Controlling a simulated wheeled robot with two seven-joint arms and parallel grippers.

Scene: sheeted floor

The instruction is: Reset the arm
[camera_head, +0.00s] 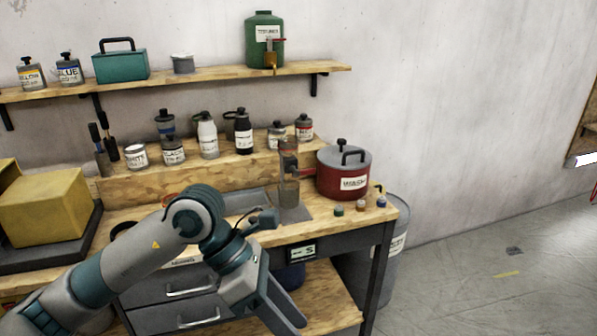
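My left arm reaches in from the lower left across the front of the workbench (345,229). Its elbow-like bend is up near the bench top, and its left gripper (290,316) points down in front of the bench, below the top's front edge. The fingers overlap from this angle and run close to the bottom of the picture, so their gap is unclear. No object shows between them. My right arm and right gripper are not in view.
A red pot (342,180) and small coloured caps (360,206) stand at the bench's right end. A yellow box (42,207) is at left. Several bottles line the raised ledge; a green tank (264,42) stands on the shelf. A grey drum (396,240) is beside the bench. Floor at right is mostly clear.

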